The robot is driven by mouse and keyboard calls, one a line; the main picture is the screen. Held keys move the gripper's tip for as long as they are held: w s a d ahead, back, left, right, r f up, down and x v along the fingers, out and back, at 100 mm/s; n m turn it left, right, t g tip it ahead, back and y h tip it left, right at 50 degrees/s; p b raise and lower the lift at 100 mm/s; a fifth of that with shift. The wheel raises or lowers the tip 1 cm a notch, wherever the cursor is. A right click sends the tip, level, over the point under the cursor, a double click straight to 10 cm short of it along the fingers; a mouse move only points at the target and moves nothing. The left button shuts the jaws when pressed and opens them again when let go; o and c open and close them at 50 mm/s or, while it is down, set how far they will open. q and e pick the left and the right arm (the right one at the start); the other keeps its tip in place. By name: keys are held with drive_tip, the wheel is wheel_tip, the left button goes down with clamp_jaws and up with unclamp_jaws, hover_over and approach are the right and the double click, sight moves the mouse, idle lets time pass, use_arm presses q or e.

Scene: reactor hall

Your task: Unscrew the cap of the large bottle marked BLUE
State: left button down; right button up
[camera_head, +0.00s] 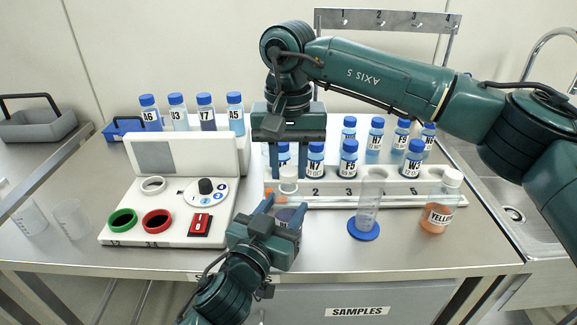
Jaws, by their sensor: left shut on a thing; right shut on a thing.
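A clear bottle with dark bluish contents (286,215) stands in front of the rack, mostly covered by my grippers; its label cannot be read. My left gripper (283,212) is shut around the bottle's body from the front. A white cap (288,173) shows at the top of the bottle. My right gripper (288,165) points down from above and is shut on the cap. I cannot tell whether the cap is still seated on the neck.
A bottle marked YELLOW (438,215) and a cylinder on a blue base (366,210) stand to the right. A numbered white rack (400,187) with several blue-capped vials is behind. A white device (180,236) is at left, with two beakers (73,219) beyond it.

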sight(288, 170)
drive_tip(key=shift+r, duration=0.4)
drive_tip(key=shift+r, duration=2)
use_arm(q)
drive_tip(key=c, duration=0.6)
unclamp_jaws()
